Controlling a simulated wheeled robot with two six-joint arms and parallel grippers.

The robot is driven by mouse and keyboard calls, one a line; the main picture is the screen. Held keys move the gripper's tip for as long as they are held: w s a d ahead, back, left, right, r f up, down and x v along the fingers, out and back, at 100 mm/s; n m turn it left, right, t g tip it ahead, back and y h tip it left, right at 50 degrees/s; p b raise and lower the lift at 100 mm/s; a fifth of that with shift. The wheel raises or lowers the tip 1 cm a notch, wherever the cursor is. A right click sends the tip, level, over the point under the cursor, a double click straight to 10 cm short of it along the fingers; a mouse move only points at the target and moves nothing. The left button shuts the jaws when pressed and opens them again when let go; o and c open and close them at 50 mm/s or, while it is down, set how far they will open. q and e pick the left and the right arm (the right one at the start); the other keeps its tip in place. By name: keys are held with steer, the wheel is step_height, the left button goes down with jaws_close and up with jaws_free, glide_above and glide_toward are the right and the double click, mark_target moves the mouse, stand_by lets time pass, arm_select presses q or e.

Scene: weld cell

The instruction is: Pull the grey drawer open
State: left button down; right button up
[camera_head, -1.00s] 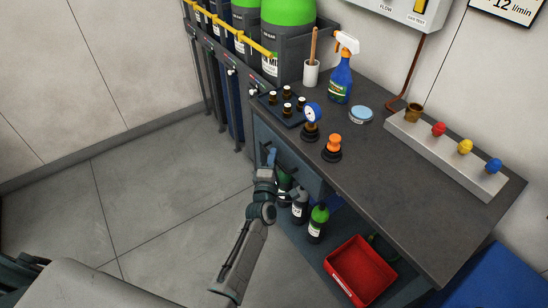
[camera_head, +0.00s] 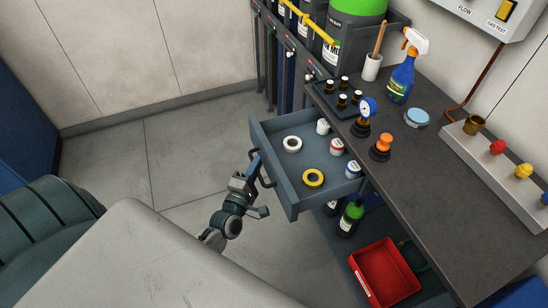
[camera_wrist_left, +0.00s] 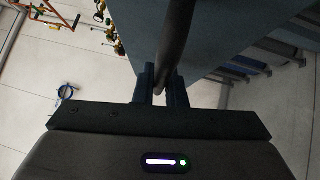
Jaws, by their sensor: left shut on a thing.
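The grey drawer (camera_head: 272,150) stands pulled out from under the dark workbench, with its inside showing. It holds white and yellow tape rolls and several small white jars. Its dark bar handle (camera_head: 264,170) is on the front panel, facing my left arm. My left gripper (camera_head: 255,168) is at the handle. In the left wrist view the bar handle (camera_wrist_left: 177,40) runs between the two fingers of my left gripper (camera_wrist_left: 162,88), which is shut on it. My right gripper is not in view.
A red bin (camera_head: 385,272) and bottles sit on the lower shelf. Gas cylinders stand behind. Floor left of the drawer is clear.

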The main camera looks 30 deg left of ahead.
arm_select(q)
steer(key=shift+s+a, duration=0.85)
steer(key=shift+s, duration=0.25)
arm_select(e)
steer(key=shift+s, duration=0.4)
arm_select(q)
steer(key=c, duration=1.5)
jaws_free()
